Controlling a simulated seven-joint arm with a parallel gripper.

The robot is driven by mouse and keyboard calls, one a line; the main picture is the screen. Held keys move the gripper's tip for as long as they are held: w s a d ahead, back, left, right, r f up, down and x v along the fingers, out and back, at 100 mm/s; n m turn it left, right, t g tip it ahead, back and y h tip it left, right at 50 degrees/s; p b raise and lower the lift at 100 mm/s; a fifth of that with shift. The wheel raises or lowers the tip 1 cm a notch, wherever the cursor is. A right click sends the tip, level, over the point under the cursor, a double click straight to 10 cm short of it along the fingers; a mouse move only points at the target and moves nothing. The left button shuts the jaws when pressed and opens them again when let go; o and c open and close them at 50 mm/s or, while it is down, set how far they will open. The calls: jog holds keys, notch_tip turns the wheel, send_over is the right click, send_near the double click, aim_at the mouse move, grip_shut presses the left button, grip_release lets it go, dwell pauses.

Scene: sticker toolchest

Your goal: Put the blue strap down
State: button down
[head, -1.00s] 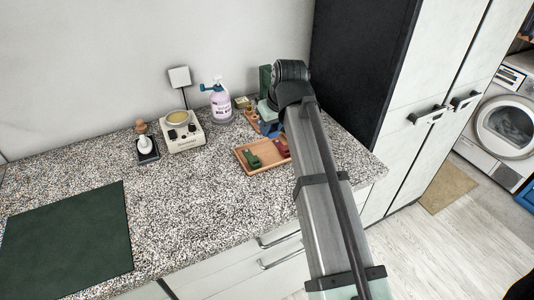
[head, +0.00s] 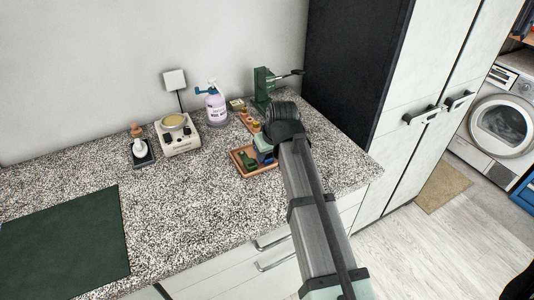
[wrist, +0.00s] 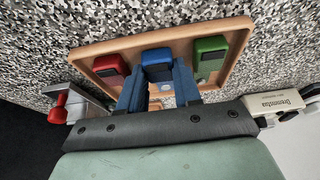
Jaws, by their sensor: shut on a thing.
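My gripper (wrist: 157,72) is shut on the blue strap (wrist: 157,58), a small blue block-like piece with a dark face. The strap is over the wooden tray (wrist: 120,43), between the red strap (wrist: 110,66) and the green strap (wrist: 210,52). I cannot tell whether it touches the tray floor. In the head view, my gripper (head: 264,150) is at the right part of the tray (head: 236,160). The green strap (head: 248,160) shows there.
A green press with a lever (head: 264,85) stands behind the tray. A spray bottle (head: 216,105), a cream device with a round top (head: 180,135) and a small stand (head: 140,150) are to the left. A green mat (head: 65,240) lies at front left. The counter between is clear.

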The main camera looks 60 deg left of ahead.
jog(key=shift+f, duration=0.25)
jog(key=c, duration=0.8)
grip_release()
jog(key=v, duration=1.2)
jog(key=shift+r, duration=0.15)
